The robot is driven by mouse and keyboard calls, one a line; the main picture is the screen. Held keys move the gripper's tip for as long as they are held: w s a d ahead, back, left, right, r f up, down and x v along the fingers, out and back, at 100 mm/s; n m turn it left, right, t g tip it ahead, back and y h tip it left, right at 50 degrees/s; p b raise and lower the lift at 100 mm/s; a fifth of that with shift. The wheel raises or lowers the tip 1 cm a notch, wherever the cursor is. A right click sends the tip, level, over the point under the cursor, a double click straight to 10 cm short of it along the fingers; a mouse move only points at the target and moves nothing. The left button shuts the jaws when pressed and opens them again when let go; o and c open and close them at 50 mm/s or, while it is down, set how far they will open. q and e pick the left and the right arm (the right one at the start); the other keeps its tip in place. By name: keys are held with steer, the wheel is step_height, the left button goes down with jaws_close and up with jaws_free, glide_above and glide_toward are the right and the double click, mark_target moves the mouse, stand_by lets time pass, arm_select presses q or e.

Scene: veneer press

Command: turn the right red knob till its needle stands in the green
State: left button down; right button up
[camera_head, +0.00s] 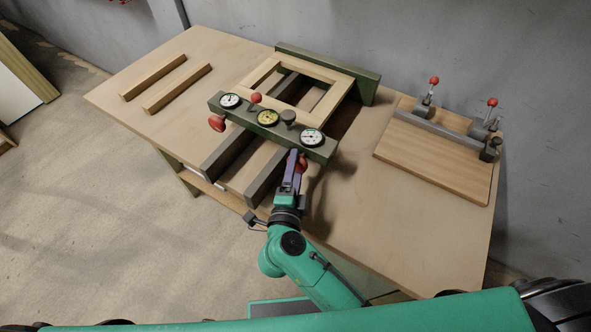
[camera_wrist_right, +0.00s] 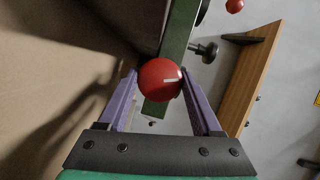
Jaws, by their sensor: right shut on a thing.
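The right red knob (camera_head: 301,163) sits on the near face of the green press beam (camera_head: 262,120), below the right gauge (camera_head: 312,138). That gauge has a white face; its needle is too small to read surely. The left red knob (camera_head: 217,123) sits below the left white gauge (camera_head: 230,101). My left gripper is not in view.
A wooden frame (camera_head: 338,77) lies behind the beam. Two wooden strips (camera_head: 176,88) lie at left. A clamped board (camera_head: 432,165) with red-tipped levers stands at right. The table's front right (camera_head: 400,225) is clear.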

steer(key=m+t+b, duration=0.1)
steer(key=m+b, duration=0.2)
steer(key=m+t+h+b, duration=0.1)
steer(key=m+b, duration=0.1)
steer(key=b, duration=0.2)
steer(key=f+m+t+b, duration=0.1)
steer(key=m+b, duration=0.2)
steer(key=shift+m, duration=0.3)
steer(key=shift+r+m+h+b, duration=0.2)
steer(key=shift+m+h+b, duration=0.45)
steer(key=shift+b, duration=0.3)
steer(key=shift+r+m, duration=0.1)
steer(key=shift+m, duration=0.25)
steer(key=shift+r, duration=0.1)
steer(key=o, duration=1.1)
steer(key=shift+w, duration=0.1)
steer(key=shift+f, duration=0.2)
